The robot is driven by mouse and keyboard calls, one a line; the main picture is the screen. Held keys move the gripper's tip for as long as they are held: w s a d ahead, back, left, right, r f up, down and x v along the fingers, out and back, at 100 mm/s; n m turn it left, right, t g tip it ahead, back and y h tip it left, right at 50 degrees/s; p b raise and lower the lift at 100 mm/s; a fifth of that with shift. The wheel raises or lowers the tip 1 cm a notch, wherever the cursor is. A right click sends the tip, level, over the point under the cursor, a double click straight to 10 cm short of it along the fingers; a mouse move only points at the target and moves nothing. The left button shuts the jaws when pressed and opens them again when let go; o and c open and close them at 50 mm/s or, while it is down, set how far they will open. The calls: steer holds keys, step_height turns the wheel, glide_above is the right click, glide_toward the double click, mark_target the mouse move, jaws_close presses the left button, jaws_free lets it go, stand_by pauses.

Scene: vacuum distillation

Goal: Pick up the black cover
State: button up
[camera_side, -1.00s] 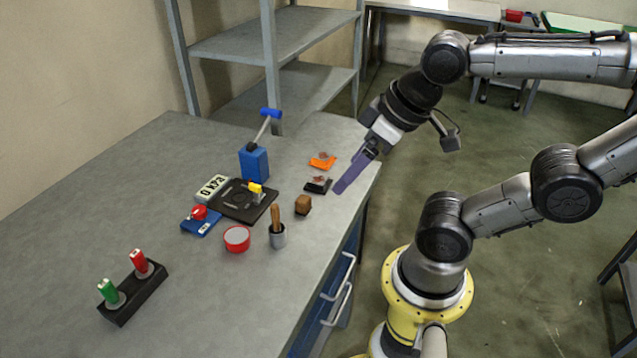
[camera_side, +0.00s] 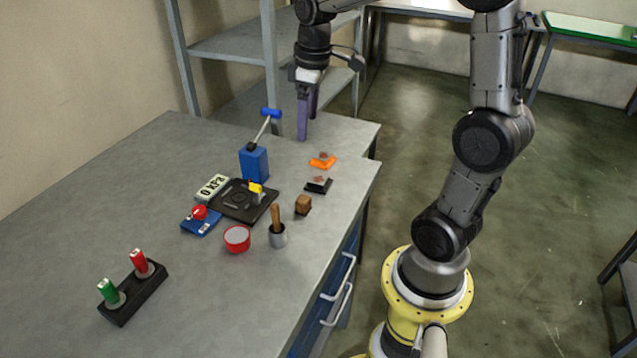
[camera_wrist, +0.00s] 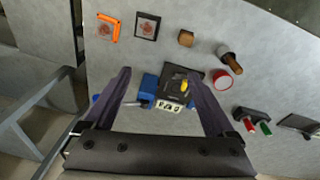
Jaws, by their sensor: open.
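The black cover (camera_side: 318,184) is a small flat dark square with a brownish patch on top. It lies on the grey table near the right edge, just in front of an orange piece (camera_side: 321,161). In the wrist view the black cover (camera_wrist: 147,25) is at the top, right of the orange piece (camera_wrist: 109,27). My gripper (camera_side: 304,138) points down over the far part of the table, behind both pieces and apart from the cover. Its two purple fingers (camera_wrist: 155,78) are spread, with nothing held between them.
A blue block (camera_side: 254,163) with a blue-headed lever stands left of the cover. A black plate (camera_side: 240,201), a brown cube (camera_side: 303,205), a pestle in a cup (camera_side: 277,232) and a red round dish (camera_side: 237,239) are nearby. A metal shelf (camera_side: 240,45) stands behind the table.

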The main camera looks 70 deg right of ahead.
steer(key=m+g, duration=0.1)
steer(key=m, duration=0.1)
glide_above(318, 179)
step_height(318, 179, down, 5)
steer(key=shift+y, duration=0.3)
steer(key=f, duration=0.7)
steer(key=shift+s+f, duration=0.15)
steer(key=shift+s, duration=0.05)
steer(key=shift+w+f, duration=0.15)
steer(key=shift+f, duration=2.95)
steer(key=c, duration=1.4)
steer(key=shift+r, duration=0.1)
